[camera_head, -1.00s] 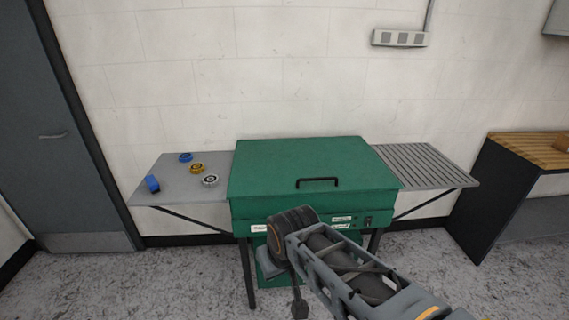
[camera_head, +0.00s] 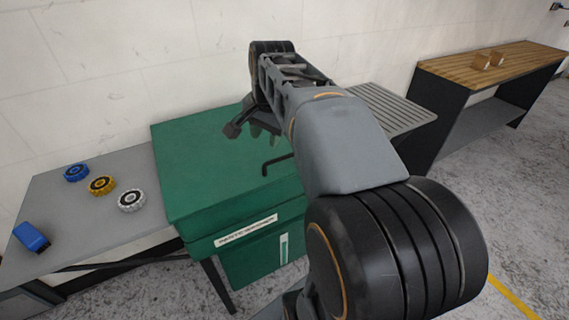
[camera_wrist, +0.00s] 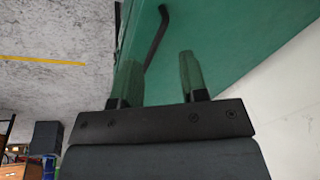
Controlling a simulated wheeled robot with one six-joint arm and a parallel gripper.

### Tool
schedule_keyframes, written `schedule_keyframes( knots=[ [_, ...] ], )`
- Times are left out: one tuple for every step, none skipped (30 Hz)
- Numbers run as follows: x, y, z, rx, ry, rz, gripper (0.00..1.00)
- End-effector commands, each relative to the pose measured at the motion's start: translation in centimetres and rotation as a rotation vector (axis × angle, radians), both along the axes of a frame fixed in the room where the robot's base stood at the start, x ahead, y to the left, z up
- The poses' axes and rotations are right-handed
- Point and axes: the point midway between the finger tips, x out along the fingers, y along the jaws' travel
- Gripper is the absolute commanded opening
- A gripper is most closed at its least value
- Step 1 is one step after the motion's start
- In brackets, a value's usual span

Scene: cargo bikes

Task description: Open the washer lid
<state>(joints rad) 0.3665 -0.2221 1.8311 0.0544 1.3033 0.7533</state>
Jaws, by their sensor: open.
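The green washer (camera_head: 263,262) stands in the middle of the head view with its flat lid (camera_head: 195,150) down. A black bar handle (camera_head: 277,163) is on the lid near its front edge, partly hidden by my arm. My gripper (camera_head: 262,127) is over the lid, behind the handle in the head view. In the wrist view the fingers of my gripper (camera_wrist: 160,78) are apart with nothing held between them. The handle (camera_wrist: 158,35) shows beyond the fingers, its lower end near the left finger. I cannot tell whether they touch.
A grey side shelf (camera_head: 75,215) at left holds blue, gold and white round parts (camera_head: 101,186) and a blue piece (camera_head: 31,237). A slatted shelf (camera_head: 395,107) is at right. A wooden-topped bench (camera_head: 510,62) stands farther right. The wall is close behind.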

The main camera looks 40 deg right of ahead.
Motion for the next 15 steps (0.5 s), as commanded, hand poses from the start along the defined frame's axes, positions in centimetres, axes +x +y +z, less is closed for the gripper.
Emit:
schedule_keyframes(
  knots=[
    [0.5, -2.0, -0.6, 0.026, 0.006, -0.121, 0.4],
    [0.7, -2.9, -0.4, 0.041, 0.008, -0.188, 0.4],
    [0.9, -4.0, -0.1, 0.059, 0.01, -0.267, 0.4],
    [1.0, -4.7, 0.0, 0.072, 0.013, -0.321, 0.4],
    [1.0, -5.4, 0.2, 0.083, 0.015, -0.368, 0.4],
    [1.1, -6.1, 0.4, 0.097, 0.016, -0.423, 0.4],
    [1.1, -6.6, 0.5, 0.103, 0.018, -0.457, 0.4],
    [1.1, -7.0, 0.6, 0.111, 0.018, -0.487, 0.4],
    [1.1, -7.4, 0.6, 0.118, 0.02, -0.519, 0.4],
    [1.2, -7.6, 0.6, 0.123, 0.021, -0.536, 0.4],
    [1.2, -7.8, 0.4, 0.126, 0.022, -0.55, 0.4],
    [1.3, -7.9, 0.1, 0.129, 0.023, -0.563, 0.4],
    [1.3, -8.0, -0.2, 0.13, 0.025, -0.567, 0.4],
    [1.4, -8.0, -0.6, 0.131, 0.024, -0.57, 0.4],
    [1.5, -8.1, -1.2, 0.131, 0.024, -0.571, 0.4]
  ],
)
